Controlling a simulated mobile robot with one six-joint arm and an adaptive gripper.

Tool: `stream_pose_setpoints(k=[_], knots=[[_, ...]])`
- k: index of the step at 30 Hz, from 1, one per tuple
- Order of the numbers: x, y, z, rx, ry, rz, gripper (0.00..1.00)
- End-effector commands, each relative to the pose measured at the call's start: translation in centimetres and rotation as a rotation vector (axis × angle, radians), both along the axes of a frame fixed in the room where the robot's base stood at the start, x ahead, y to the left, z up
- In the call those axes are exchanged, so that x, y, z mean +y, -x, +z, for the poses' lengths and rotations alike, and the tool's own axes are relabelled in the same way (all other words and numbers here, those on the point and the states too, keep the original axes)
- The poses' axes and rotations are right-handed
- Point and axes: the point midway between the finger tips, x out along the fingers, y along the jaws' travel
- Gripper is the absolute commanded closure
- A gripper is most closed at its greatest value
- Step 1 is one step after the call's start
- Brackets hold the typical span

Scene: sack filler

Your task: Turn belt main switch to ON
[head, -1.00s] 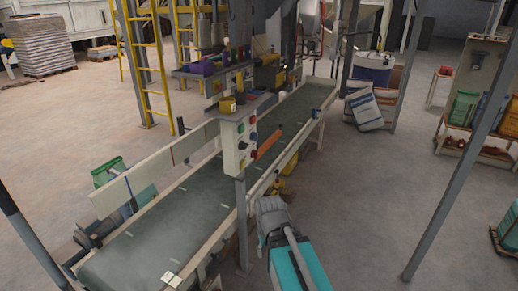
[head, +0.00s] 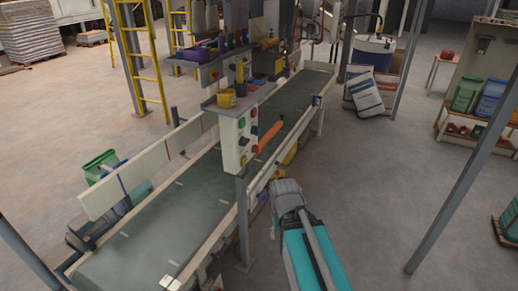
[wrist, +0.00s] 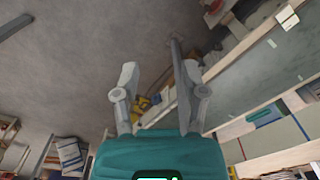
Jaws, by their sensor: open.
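A pale control panel (head: 240,140) with green, red and dark knobs or buttons stands on a grey post beside the conveyor belt (head: 190,207). Its labels are too small to read, and I cannot tell which control is the belt main switch or its position. My gripper (head: 283,184) is to the right of the panel post and lower in the picture, near the belt's side rail. In the wrist view my gripper (wrist: 161,72) is open, with nothing between its fingers. A grey post (wrist: 182,75) passes behind the right finger.
An orange bar-shaped part (head: 270,134) sits right of the panel. A white sack (head: 366,95) stands on the floor beyond. A grey pole (head: 455,160) rises at right. Open floor lies right of the belt.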

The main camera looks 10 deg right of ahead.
Motion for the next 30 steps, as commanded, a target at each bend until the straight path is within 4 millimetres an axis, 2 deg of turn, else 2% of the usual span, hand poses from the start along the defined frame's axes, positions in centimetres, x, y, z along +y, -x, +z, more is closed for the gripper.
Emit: stream_pose_setpoints(k=[5,11,17,21,26,30], knots=[[0.2,-0.7,-0.4,-0.005,-0.024,0.017,0.44],[0.6,-3.8,-1.7,-0.038,-0.137,0.106,0.44],[1.6,-9.6,-3.3,-0.145,-0.342,0.266,0.44],[1.7,-14.5,-3.7,-0.281,-0.494,0.391,0.44],[0.9,-20.1,-3.4,-0.482,-0.636,0.517,0.44],[-0.8,-25.0,-2.5,-0.691,-0.726,0.608,0.44]])
